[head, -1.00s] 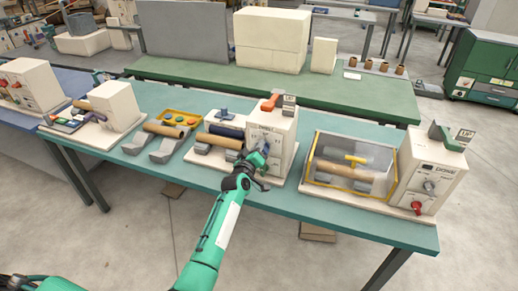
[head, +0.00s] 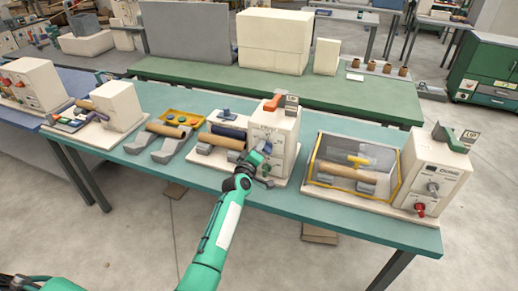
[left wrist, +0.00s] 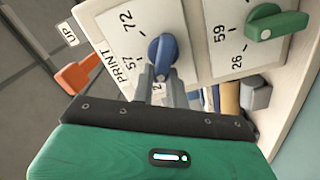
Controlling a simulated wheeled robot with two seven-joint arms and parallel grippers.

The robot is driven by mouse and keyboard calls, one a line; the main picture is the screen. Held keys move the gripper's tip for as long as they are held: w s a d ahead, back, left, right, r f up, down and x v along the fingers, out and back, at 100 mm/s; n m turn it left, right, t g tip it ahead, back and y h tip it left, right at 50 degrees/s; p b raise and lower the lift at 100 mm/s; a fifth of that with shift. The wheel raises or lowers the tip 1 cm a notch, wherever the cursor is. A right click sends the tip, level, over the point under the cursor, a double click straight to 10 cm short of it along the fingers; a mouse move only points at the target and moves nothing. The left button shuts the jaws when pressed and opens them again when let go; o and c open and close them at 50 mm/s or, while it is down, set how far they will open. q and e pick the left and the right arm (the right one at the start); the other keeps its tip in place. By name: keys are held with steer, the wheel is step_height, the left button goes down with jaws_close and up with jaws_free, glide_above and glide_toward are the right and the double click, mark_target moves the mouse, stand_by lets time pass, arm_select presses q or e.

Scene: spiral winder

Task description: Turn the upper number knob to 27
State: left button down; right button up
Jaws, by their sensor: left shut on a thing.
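The blue knob (left wrist: 163,52) sits on the cream panel (left wrist: 112,25) of the machine marked PRINT. Numbers 72 and 57 show beside it, and another number is partly hidden by my fingers. My left gripper (left wrist: 162,84) is shut on the blue knob, one grey finger on each side. In the head view my left gripper (head: 255,158) reaches the front of the PRINT machine (head: 272,128) and hides most of the knob. A green knob (left wrist: 275,22), with 59 and 26 near it, shows on the neighbouring panel face. My right gripper is not in view.
An orange lever (left wrist: 78,74) with an UP sign stands by the panel. Rollers (head: 222,140) lie to the left of the machine. Another machine with a clear cover (head: 352,160) stands to the right on the teal table (head: 225,180). Bare tabletop lies between them.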

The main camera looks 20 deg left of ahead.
arm_select(q)
steer(key=c, duration=1.4)
jaws_free()
steer(key=s+b, duration=0.2)
steer(key=s, duration=1.1)
steer(key=shift+s+a, duration=0.25)
steer(key=shift+s, duration=0.15)
